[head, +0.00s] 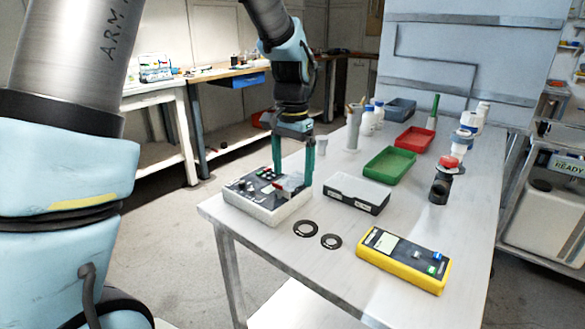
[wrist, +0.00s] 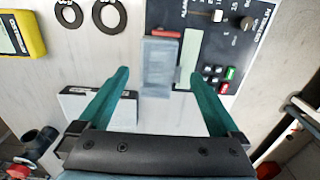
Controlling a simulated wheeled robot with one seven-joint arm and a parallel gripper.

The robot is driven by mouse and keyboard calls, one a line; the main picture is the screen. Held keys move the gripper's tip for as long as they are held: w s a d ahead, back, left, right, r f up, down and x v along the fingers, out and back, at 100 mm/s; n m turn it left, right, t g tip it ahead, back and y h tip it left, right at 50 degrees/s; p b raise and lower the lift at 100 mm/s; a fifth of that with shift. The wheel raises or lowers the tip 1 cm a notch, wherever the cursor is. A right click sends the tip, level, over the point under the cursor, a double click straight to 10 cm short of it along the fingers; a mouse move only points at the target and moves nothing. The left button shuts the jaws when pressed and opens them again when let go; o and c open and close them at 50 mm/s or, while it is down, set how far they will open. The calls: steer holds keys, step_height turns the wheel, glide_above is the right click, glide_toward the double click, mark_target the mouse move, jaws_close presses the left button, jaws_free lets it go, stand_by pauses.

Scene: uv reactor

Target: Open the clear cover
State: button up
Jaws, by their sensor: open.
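The white control box (head: 262,205) sits at the table's near left corner; its dark panel (wrist: 205,45) fills the upper right of the wrist view. A grey, see-through cover (wrist: 158,65) lies over part of the panel, with a red part (wrist: 161,33) at its far end. The cover appears down. In the head view I see red by the fingers but cannot make out the cover clearly. My gripper (head: 292,176) points down over the box. In the wrist view its teal fingers (wrist: 159,75) are open, one on each side of the cover, with visible gaps.
A black-and-white tray (head: 357,192) stands right of the box. Two black rings (head: 306,228) and a yellow meter (head: 404,260) lie in front. Green (head: 389,165) and red (head: 414,139) trays, bottles and a dark red-topped fitting (head: 442,182) stand farther back.

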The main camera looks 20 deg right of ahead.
mark_target(293, 179)
steer(key=shift+f, duration=0.1)
steer(key=c, duration=1.4)
steer(key=shift+s, duration=0.1)
steer(key=t+y+b, duration=0.1)
steer(key=s+t+b, duration=0.1)
steer(key=t, duration=0.1)
steer(key=shift+d+r+y, duration=0.2)
steer(key=shift+d+y, duration=0.2)
steer(key=t+y+b, duration=0.1)
steer(key=s+t+b, duration=0.1)
steer(key=t+b, duration=0.1)
steer(key=d+t+y+b, duration=0.1)
steer(key=t+b, duration=0.1)
steer(key=shift+s+y, duration=0.3)
steer(key=shift+s, duration=0.05)
steer(key=t+b, duration=0.1)
steer(key=t+y+b, duration=0.1)
steer(key=s+t+b, duration=0.1)
steer(key=shift+d+f+y+b, duration=0.15)
steer(key=shift+d+y+b, duration=0.1)
steer(key=shift+y+b, duration=0.15)
steer(key=shift+s+d+f+t+y+b, duration=0.15)
steer(key=shift+s+t+y+b, duration=0.15)
steer(key=shift+t+y+b, duration=0.55)
steer(key=shift+s+d+f+t+y+b, duration=0.1)
steer(key=shift+s+t+y+b, duration=0.15)
steer(key=shift+t+b, duration=0.6)
steer(key=shift+r+t, duration=0.1)
steer(key=shift+t, duration=0.3)
